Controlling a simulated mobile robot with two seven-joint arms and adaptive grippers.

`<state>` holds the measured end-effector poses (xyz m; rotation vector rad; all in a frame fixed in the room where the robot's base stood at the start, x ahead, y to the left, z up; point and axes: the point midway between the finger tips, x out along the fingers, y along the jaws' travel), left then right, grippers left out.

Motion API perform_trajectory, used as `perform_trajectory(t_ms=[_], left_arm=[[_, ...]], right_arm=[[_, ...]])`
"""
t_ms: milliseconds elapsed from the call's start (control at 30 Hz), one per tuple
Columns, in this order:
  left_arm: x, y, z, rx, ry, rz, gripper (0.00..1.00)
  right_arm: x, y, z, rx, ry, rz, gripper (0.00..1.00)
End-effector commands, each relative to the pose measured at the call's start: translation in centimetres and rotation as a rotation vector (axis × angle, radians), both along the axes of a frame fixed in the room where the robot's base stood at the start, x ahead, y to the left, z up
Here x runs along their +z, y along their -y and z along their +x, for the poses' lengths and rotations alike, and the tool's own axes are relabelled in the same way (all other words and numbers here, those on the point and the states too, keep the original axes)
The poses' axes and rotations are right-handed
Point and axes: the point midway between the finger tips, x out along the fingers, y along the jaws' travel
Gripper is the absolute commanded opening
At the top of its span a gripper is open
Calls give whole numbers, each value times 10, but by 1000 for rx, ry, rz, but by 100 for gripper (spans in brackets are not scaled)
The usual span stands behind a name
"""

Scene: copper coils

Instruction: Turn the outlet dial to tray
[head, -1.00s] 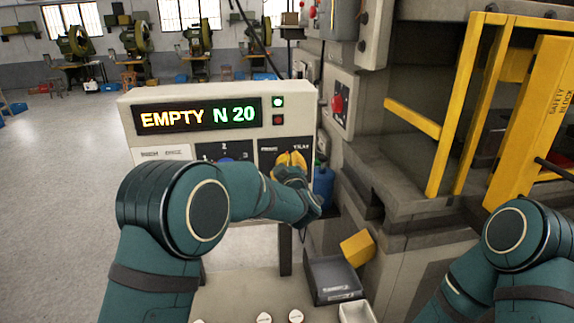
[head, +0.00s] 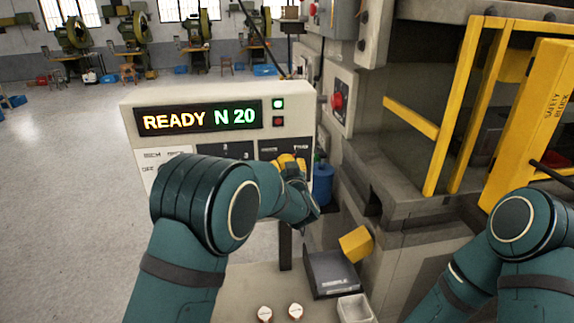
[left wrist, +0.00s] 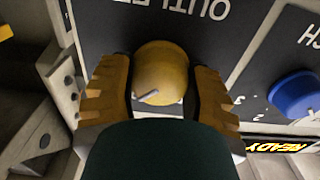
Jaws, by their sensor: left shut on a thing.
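The outlet dial (left wrist: 162,62) is a round yellow knob on a dark plate marked OUTLET, upside down in the left wrist view. A pale pointer line on it slants toward the picture's lower left. The setting it points at is hidden. My left gripper (left wrist: 163,85) is shut on the dial, one orange-yellow finger on each side. In the head view my left gripper (head: 289,165) is at the control panel's right side, and my arm hides much of the panel. The panel's display (head: 198,118) reads READY N 20. My right gripper is out of view.
A blue dial (left wrist: 294,94) sits beside the outlet dial on the panel. The press's yellow guard frame (head: 455,110) stands at the right. Below are a grey bin (head: 335,274), a yellow block (head: 356,243) and a white tray (head: 355,309).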

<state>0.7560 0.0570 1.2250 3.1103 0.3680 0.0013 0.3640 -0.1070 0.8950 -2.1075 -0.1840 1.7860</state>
Motion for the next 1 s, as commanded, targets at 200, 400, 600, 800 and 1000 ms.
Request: perform_trajectory(t_ms=[200, 400, 600, 800, 1000], left_arm=[[3, -1, 1, 1, 0, 25, 16], [3, -1, 1, 1, 0, 27, 16], [3, -1, 1, 2, 0, 26, 71], [1, 0, 0, 1, -2, 25, 92], [1, 0, -1, 0, -4, 25, 92]], right_arm=[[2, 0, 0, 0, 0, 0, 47], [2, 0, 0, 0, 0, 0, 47], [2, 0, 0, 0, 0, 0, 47], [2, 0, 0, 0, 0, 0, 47], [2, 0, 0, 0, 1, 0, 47]])
